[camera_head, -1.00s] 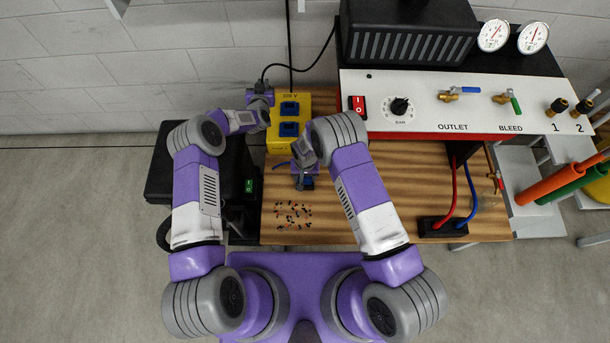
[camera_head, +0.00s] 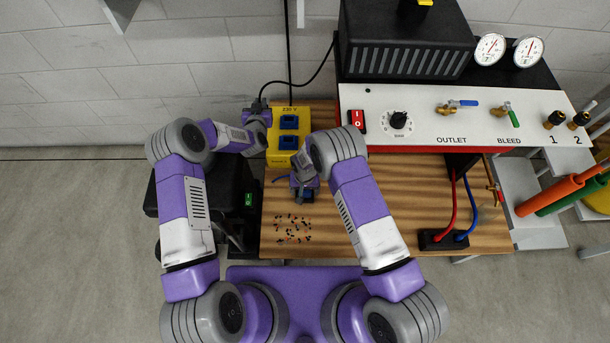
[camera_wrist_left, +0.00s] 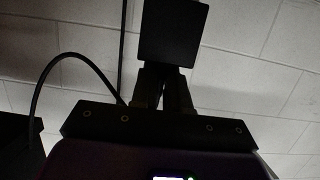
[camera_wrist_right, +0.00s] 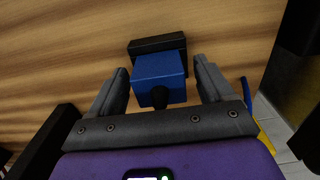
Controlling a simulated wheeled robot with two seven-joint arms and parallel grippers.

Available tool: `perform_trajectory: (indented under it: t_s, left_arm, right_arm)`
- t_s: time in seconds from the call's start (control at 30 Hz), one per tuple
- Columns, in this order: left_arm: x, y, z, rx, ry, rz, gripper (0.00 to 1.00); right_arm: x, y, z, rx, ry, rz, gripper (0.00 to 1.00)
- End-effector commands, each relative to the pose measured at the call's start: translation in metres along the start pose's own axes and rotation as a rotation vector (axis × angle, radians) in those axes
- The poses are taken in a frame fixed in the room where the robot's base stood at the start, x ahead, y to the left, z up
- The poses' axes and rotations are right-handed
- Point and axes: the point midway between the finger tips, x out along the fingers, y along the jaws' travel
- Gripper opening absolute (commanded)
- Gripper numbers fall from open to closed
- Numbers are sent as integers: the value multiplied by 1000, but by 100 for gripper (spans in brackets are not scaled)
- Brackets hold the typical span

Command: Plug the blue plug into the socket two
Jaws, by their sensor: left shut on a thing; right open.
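The yellow box (camera_head: 281,157) marked 230 V carries two blue sockets, one farther (camera_head: 289,122) and one nearer (camera_head: 289,142); their numbers are not readable. My left gripper (camera_head: 260,104) is at the box's far left corner. In the left wrist view its fingers (camera_wrist_left: 164,88) are shut on a dark square block (camera_wrist_left: 173,33); I cannot tell what it belongs to. The blue plug (camera_wrist_right: 158,72) lies on the wooden table, a black plate at its far end. My right gripper (camera_wrist_right: 162,85) is open, its fingers on either side of the plug with gaps.
Small dark bits (camera_head: 293,228) lie on the table (camera_head: 400,185) in front of my right gripper. A white control panel (camera_head: 460,122) stands at the back right. A black cable (camera_head: 310,78) arcs behind the yellow box. The table's middle is clear.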

Motion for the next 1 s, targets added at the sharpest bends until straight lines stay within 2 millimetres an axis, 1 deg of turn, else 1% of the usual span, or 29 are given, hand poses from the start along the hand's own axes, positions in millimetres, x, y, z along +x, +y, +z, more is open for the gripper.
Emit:
perform_trajectory:
  t_s: [0.03, 0.27, 0.57, 0.87, 1.0]
  left_arm:
    - [-8, -1, -3, 1, 1, 1, 0]
    - [-46, -4, -8, 1, 1, 3, 0]
    - [-101, -8, -15, 2, 1, 3, 0]
    - [-162, -14, -22, 1, 0, 1, 0]
    - [-192, -16, -24, 2, -1, -1, 0]
  right_arm:
    - [0, 0, 0, 0, 0, 0, 81]
    - [0, 0, 0, 0, 0, 0, 81]
    - [0, 0, 0, 0, 0, 0, 81]
    - [0, 0, 0, 0, 0, 0, 81]
    - [0, 0, 0, 0, 0, 0, 81]
